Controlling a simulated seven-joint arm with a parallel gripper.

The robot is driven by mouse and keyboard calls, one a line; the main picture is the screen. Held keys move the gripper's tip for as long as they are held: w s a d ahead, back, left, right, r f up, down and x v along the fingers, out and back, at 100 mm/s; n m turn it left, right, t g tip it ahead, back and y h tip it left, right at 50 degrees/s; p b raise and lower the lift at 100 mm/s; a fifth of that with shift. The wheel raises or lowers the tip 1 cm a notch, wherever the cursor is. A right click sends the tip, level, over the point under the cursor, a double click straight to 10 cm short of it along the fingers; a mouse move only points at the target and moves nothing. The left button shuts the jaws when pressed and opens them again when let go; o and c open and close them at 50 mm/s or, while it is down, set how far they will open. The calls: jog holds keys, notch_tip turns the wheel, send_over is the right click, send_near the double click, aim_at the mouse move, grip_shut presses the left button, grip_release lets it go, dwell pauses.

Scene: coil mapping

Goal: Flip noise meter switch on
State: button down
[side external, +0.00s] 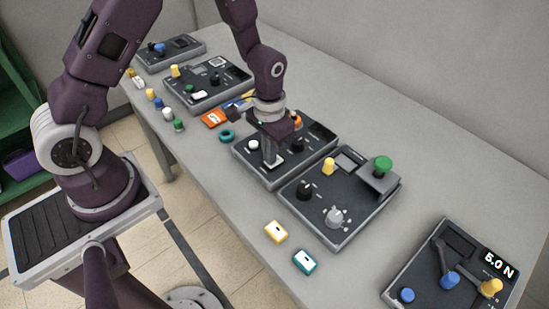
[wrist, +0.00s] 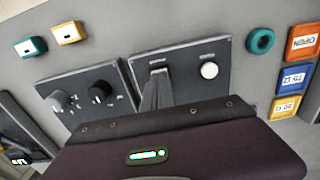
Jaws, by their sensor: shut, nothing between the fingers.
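A dark panel in a grey frame (side external: 240,151) lies beneath my gripper (side external: 271,160). It carries a white round knob (side external: 253,145), a black knob (side external: 297,145), an orange knob and a dark display. My gripper is shut and empty, pointing down at the panel's front part, right of the white knob. In the wrist view my fingers (wrist: 157,84) reach over the same panel (wrist: 187,62), beside the white knob (wrist: 209,70). A small pale plate shows at the fingertips in the side view. The fingers hide any switch there, so I cannot tell its position or contact.
Right of it is a panel with a black knob (side external: 304,190), a grey dial (side external: 336,216) and a raised green button (side external: 382,163). A panel reading 5.0 N (side external: 498,263) is farther right. Yellow (side external: 276,231) and teal (side external: 304,261) blocks lie in front; a teal ring (side external: 226,136) lies left.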

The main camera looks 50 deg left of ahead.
jog(key=shift+f, duration=0.3)
jog(key=shift+r, duration=3.55)
jog(key=s+r+t, duration=0.2)
jog(key=s+r, duration=0.3)
jog(key=r, duration=0.9)
jog(key=s+r+t, duration=0.1)
jog(key=s+r, duration=0.2)
jog(key=s, duration=0.4)
jog(key=s+r+t, duration=0.2)
jog(key=s+r, duration=0.2)
jog(key=s, duration=0.3)
jog(key=shift+a+t, duration=0.3)
jog(key=shift+a, duration=0.05)
